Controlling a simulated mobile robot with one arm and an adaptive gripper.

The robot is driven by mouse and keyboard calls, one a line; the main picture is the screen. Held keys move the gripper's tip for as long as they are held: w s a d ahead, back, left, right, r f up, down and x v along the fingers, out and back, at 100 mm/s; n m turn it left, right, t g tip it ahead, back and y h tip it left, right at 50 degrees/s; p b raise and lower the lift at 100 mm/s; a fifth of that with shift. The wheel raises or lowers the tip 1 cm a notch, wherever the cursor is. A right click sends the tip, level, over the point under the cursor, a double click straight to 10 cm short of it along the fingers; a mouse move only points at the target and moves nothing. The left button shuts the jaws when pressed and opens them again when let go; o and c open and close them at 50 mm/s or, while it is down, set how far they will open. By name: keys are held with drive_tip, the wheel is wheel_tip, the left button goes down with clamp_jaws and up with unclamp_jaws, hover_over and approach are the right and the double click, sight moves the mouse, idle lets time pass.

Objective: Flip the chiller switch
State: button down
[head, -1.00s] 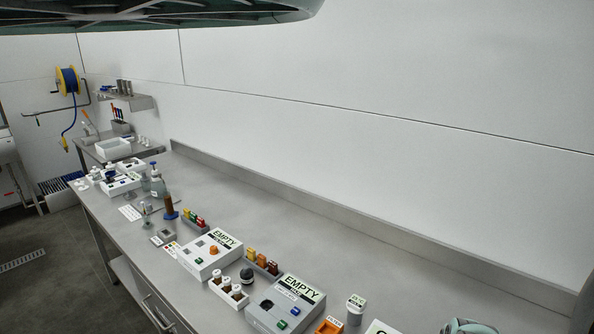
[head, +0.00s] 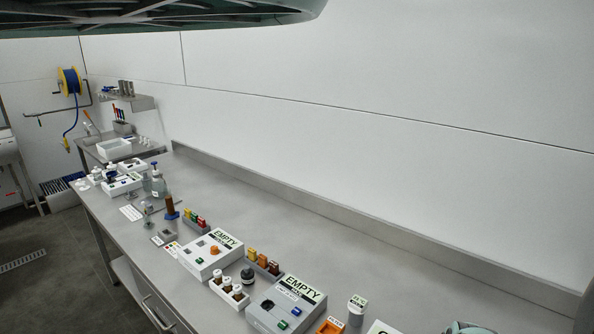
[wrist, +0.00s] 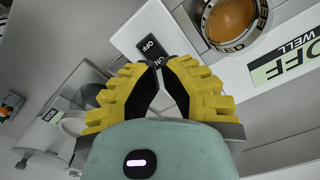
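A black rocker switch (wrist: 152,47) sits on a white plate in the upper middle of the wrist view. An "OFF" mark shows at its far end, and an "ON" mark shows nearer, between my fingers. I cannot read a chiller name on it or tell which way it is tipped. My gripper (wrist: 158,64) has yellow ribbed fingers with black inner pads. Its tips come together just in front of the switch, with nothing visible held between them. Whether they touch the switch is not clear. In the head view neither the switch nor my fingers can be made out.
An orange round part in a ringed housing (wrist: 230,20) is close right of the switch, beside an "OFF WELL" label (wrist: 288,62). In the head view, boxes marked "EMPTY" (head: 286,304), small bottles (head: 228,288) and an orange block (head: 330,325) line the bench front; its back strip is clear.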

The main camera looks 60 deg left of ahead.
drive_tip(key=shift+f+b, duration=0.95)
drive_tip(key=shift+f, duration=0.35)
idle(0.5)
drive_tip(key=shift+r, duration=0.15)
drive_tip(key=shift+r+p, duration=2)
drive_tip(key=shift+r, duration=1.4)
